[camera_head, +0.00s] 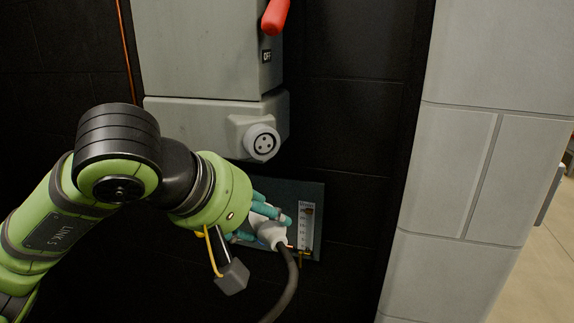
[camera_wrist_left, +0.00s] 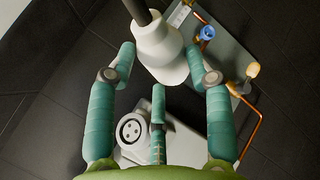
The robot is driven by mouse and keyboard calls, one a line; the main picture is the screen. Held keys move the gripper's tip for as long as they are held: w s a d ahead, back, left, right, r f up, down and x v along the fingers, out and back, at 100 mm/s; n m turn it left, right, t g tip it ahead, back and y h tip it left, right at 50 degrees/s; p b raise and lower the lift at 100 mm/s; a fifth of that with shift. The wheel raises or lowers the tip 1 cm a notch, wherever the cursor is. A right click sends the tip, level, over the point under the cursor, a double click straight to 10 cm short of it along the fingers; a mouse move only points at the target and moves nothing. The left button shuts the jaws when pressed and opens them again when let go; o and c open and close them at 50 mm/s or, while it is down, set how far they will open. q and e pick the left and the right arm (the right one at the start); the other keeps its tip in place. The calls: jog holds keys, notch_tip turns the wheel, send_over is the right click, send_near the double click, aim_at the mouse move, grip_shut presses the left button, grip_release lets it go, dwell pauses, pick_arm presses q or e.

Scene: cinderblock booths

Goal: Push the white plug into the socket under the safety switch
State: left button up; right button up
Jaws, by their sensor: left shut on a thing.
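The grey safety switch (camera_head: 205,50) is on the dark wall, with a red handle (camera_head: 274,15) and an "OFF" label. The round three-hole socket (camera_head: 263,142) is on the grey box below it and faces out. My left gripper (camera_head: 268,215) is below the socket, its teal fingers shut on the white plug (camera_head: 270,236). A dark cable (camera_head: 284,290) hangs from the plug. In the left wrist view the plug (camera_wrist_left: 160,50) is between the fingers, apart from the socket (camera_wrist_left: 131,130). The plug's pins are hidden. My right gripper is not in view.
A dark panel (camera_head: 316,235) with a gauge strip (camera_head: 307,220) is behind the gripper. The left wrist view shows a blue knob (camera_wrist_left: 207,33) and copper pipe (camera_wrist_left: 250,132) close to the fingers. A pale block wall (camera_head: 445,180) stands at the right.

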aim_at(255, 136)
pick_arm(q)
jog(key=s+d+r+n+t+h, duration=0.2)
jog(key=d+r, duration=0.2)
jog(key=r, duration=0.5)
jog(key=shift+w+a+r+p, duration=0.1)
jog(key=shift+w+a+p, duration=0.35)
jog(key=shift+w, duration=0.5)
jog(key=shift+w+a+p, duration=0.3)
jog(key=shift+w+a, duration=0.3)
jog(key=shift+w, duration=0.3)
jog(key=shift+w+a+r+p, duration=0.1)
jog(key=shift+w+a+p, duration=0.35)
jog(key=shift+w, duration=0.5)
jog(key=shift+s+a+b, duration=0.1)
jog(key=shift+b, duration=0.3)
jog(key=shift+w+a, duration=0.1)
jog(key=shift+w, duration=0.15)
jog(key=shift+b, duration=0.4)
jog(key=shift+w+a+r+t+y, duration=0.2)
jog(key=shift+w+a+t+y, duration=0.1)
jog(key=shift+w+a, duration=0.35)
dwell(0.8)
jog(key=shift+s+d+f+b, duration=0.2)
jog(key=shift+d+f+b, duration=0.05)
jog(key=shift+d+b, duration=0.15)
jog(key=shift+s+d+f, duration=0.1)
jog(key=shift+s, duration=0.2)
